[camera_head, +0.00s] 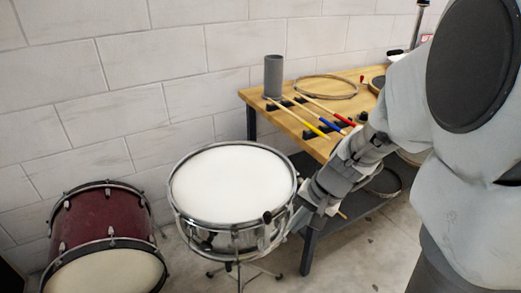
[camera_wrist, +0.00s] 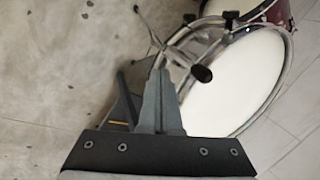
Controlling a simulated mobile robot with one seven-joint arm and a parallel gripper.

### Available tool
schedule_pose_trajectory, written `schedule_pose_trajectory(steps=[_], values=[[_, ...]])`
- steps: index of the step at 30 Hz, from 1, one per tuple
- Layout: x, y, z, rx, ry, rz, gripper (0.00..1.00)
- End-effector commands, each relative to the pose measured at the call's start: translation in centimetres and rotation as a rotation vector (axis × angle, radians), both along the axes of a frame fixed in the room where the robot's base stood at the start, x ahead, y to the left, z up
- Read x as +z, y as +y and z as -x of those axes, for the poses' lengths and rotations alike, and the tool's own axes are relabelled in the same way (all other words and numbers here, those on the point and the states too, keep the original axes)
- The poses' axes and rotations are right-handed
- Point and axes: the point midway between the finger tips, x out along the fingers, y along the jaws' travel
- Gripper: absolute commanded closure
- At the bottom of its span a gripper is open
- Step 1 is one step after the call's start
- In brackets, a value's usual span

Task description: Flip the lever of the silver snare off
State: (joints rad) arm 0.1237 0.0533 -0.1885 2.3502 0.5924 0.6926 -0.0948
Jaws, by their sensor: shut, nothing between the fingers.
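The silver snare (camera_head: 236,183) stands on a chrome stand, its white head facing up. A dark knob (camera_head: 267,216), which looks like the end of its lever, shows at the near right of the rim. In the wrist view the snare's white head (camera_wrist: 245,82) fills the right side, and a black-tipped part (camera_wrist: 201,73), likely the lever, stands at its left edge. My gripper (camera_wrist: 158,73) is shut and empty, with its fingertips left of that black tip. In the head view my gripper is at the snare's right side; its fingertips are hard to make out there.
A maroon drum (camera_head: 104,222) lies on the floor at left. A wooden bench (camera_head: 318,148) stands behind on the right, with drumsticks (camera_head: 313,115), a grey cylinder (camera_head: 273,77) and a hoop (camera_head: 328,87). The bench leg is close to my arm. Floor at the lower right is clear.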

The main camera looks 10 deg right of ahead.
Motion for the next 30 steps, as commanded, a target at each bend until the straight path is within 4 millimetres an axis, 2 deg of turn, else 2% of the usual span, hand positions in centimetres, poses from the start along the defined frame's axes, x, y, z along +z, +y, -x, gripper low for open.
schedule_pose_trajectory(steps=[3,9,30], values=[[0.3,1.6,-1.3,0.006,-0.005,0.001,1.0],[0.4,2.8,-2.3,0.002,-0.004,0.0,1.0],[0.5,2.9,-3.0,0.003,-0.01,0.023,1.0]])
